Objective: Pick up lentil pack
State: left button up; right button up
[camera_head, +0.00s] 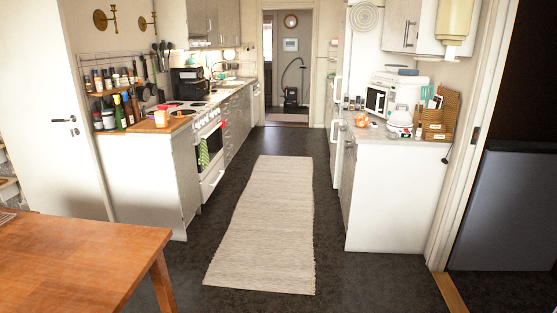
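I cannot make out a lentil pack in the head view. Small jars, bottles and packs (122,108) crowd the left counter and the wall shelf above it, too small to identify. More small items stand on the right counter. Neither of my grippers shows in this view.
A wooden table (75,265) fills the lower left. A pale rug (262,225) runs along the dark floor between the left counter (150,185) with the white cooker (209,150) and the right counter (395,200). A microwave (376,99) stands on the right. The aisle is clear.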

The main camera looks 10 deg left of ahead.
aim_at(161, 118)
jog(key=i+u, duration=0.1)
jog(key=i, duration=0.6)
jog(key=i+l, duration=0.1)
jog(key=i, duration=0.65)
jog(key=i+l+u, duration=0.15)
jog(key=i, duration=0.55)
jog(key=i+u, duration=0.4)
jog(key=i+l+u, duration=0.1)
jog(key=i+u, duration=0.35)
jog(key=i+l+u, duration=0.25)
jog(key=i+u, duration=0.15)
jog(key=i+l+u, duration=0.2)
jog(key=i+l, duration=0.2)
jog(key=l, duration=0.25)
jog(key=i+l+u, duration=0.2)
jog(key=i+l, duration=0.2)
jog(key=l, duration=0.25)
jog(key=i+l+u, duration=0.1)
jog(key=l, duration=0.3)
